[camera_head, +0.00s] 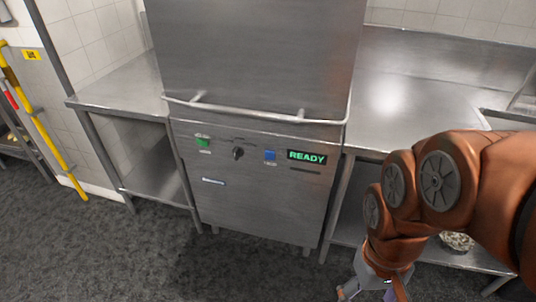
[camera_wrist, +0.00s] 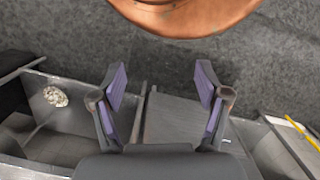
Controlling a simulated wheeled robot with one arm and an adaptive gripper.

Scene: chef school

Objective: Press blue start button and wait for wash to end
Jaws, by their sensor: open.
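The dishwasher (camera_head: 250,205) stands in the middle of the head view, a steel hood machine with a long bar handle (camera_head: 250,113) across its front. Its panel has a blue button (camera_head: 270,155) right of a dark knob (camera_head: 238,153), and a green button (camera_head: 202,142) at the left. A display (camera_head: 306,157) reads READY in green. My gripper (camera_head: 372,292) hangs low at the bottom right, apart from the panel and partly cut off by the frame edge. In the wrist view my gripper (camera_wrist: 163,95) shows its two purple-padded fingers spread wide with nothing between them.
Steel counters flank the machine, one at the left (camera_head: 120,85) and one at the right (camera_head: 400,90). A pale, lumpy item (camera_head: 457,241) lies low under the right counter, behind my arm. A yellow pole (camera_head: 50,145) leans at the far left. The dark floor before the machine is clear.

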